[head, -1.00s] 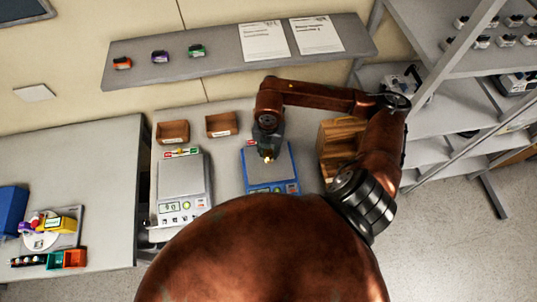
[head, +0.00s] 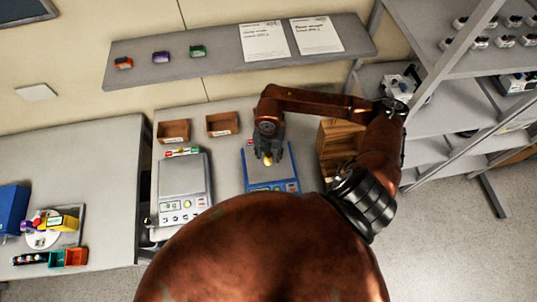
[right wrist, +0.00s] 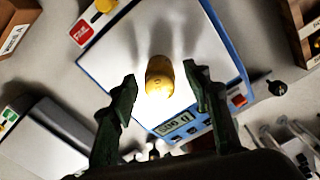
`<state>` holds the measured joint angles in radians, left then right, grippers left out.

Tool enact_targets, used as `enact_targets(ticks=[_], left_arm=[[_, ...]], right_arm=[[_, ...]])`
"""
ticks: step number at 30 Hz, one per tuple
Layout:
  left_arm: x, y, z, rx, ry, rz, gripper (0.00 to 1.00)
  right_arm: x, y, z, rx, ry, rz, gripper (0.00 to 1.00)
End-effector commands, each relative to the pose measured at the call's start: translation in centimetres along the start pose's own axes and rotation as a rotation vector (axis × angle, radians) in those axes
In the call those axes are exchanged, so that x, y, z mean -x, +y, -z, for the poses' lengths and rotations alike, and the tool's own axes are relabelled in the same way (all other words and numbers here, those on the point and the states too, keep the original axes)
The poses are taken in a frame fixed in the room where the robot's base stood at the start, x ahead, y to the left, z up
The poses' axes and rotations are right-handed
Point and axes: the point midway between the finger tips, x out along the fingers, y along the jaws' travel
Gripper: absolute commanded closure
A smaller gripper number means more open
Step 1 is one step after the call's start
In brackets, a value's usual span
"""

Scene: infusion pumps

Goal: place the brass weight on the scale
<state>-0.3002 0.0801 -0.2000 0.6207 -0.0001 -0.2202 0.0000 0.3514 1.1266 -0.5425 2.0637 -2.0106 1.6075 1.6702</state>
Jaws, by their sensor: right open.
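The brass weight (right wrist: 160,76) stands on the plate of the blue-framed scale (right wrist: 205,62) in the right wrist view. My right gripper (right wrist: 158,92) is open, with one dark finger to each side of the weight and a visible gap on both sides. In the head view the weight (head: 267,160) shows as a small yellow spot at the fingertips of my right gripper (head: 268,156). The scale (head: 272,181) sits on the table in front of me, its display on the near edge. My left gripper is not in view.
A white scale (head: 181,180) stands left of the blue one. Two brown bins (head: 222,124) are behind the scales. A wooden box (head: 337,145) stands close on the right, beside my right arm. A shelf (head: 230,58) hangs above.

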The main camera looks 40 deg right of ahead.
Motion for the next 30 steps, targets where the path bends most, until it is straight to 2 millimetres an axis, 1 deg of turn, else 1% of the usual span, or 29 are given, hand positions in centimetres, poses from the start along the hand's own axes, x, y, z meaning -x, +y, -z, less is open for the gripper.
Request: enact_targets(ticks=[7,8,11,22,27,30], left_arm=[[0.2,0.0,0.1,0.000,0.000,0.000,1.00],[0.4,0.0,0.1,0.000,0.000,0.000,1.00],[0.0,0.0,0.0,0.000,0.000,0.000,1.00],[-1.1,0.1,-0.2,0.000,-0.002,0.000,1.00],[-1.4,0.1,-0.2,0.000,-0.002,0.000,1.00],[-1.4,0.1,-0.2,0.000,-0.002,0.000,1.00]], right_arm=[[0.2,0.0,0.0,0.000,0.000,0.000,0.56],[0.4,0.0,0.0,0.000,0.000,0.000,0.56],[1.4,0.1,-0.1,0.001,-0.002,-0.002,0.56],[9.0,0.1,-0.1,0.000,-0.004,-0.003,0.56],[11.3,0.1,-0.1,0.000,-0.002,-0.002,0.56],[12.0,0.0,0.0,0.000,-0.001,-0.001,0.56]])
